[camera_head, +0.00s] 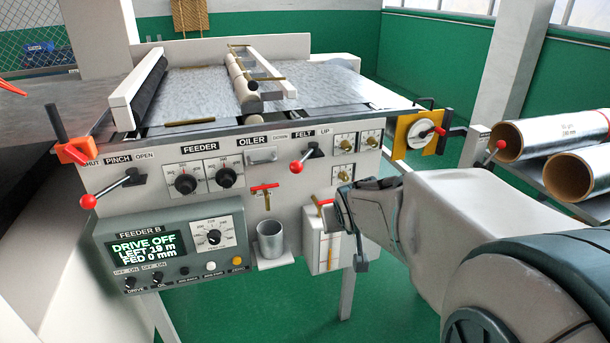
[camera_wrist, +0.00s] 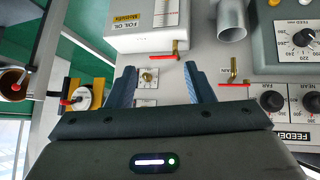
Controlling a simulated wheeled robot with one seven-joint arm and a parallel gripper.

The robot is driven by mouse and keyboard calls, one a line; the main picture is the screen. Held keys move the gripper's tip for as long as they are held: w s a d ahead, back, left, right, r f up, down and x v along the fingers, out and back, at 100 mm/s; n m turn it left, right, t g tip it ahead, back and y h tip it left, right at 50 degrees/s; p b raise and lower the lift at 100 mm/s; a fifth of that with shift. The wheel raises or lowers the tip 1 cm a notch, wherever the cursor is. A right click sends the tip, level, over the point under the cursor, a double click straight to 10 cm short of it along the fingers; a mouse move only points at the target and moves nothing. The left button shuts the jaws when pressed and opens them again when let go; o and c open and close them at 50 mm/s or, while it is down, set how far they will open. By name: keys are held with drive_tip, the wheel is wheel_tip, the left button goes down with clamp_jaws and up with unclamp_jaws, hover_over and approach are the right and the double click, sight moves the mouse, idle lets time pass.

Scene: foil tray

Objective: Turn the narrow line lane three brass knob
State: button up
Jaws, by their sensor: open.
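Several small brass knobs on white square dial plates sit at the right end of the machine's front panel in the head view: an upper left knob (camera_head: 345,143), an upper right knob (camera_head: 371,138) and a lower knob (camera_head: 345,174). Their labels are too small to read, so I cannot tell which is lane three. My gripper (camera_wrist: 160,68) is open and empty in the wrist view. One brass knob (camera_wrist: 148,77) shows between its fingers, closer to the left finger, with no visible contact. Another plate (camera_wrist: 146,102) is partly hidden by the gripper body.
The foil oil box (camera_head: 313,245) with a red-handled brass valve (camera_head: 321,203) is close to my gripper. A red tee valve (camera_head: 264,188) and a metal cup (camera_head: 270,240) are left of it. A yellow-plated dial (camera_head: 403,139) and foil rolls (camera_head: 550,139) stand right.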

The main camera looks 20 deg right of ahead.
drive_tip(key=w+d+f+t+b, duration=0.4)
drive_tip(key=w+d+f+b, duration=0.25)
drive_tip(key=w, duration=0.35)
drive_tip(key=n+t+y+b, duration=0.2)
drive_tip(key=t+y+b, duration=0.1)
drive_tip(key=t+b, duration=0.25)
approach(346, 180)
drive_tip(key=w+b, duration=0.1)
drive_tip(key=w, duration=0.8)
drive_tip(key=shift+w+f, duration=0.15)
drive_tip(key=shift+w, duration=0.1)
drive_tip(key=c, duration=1)
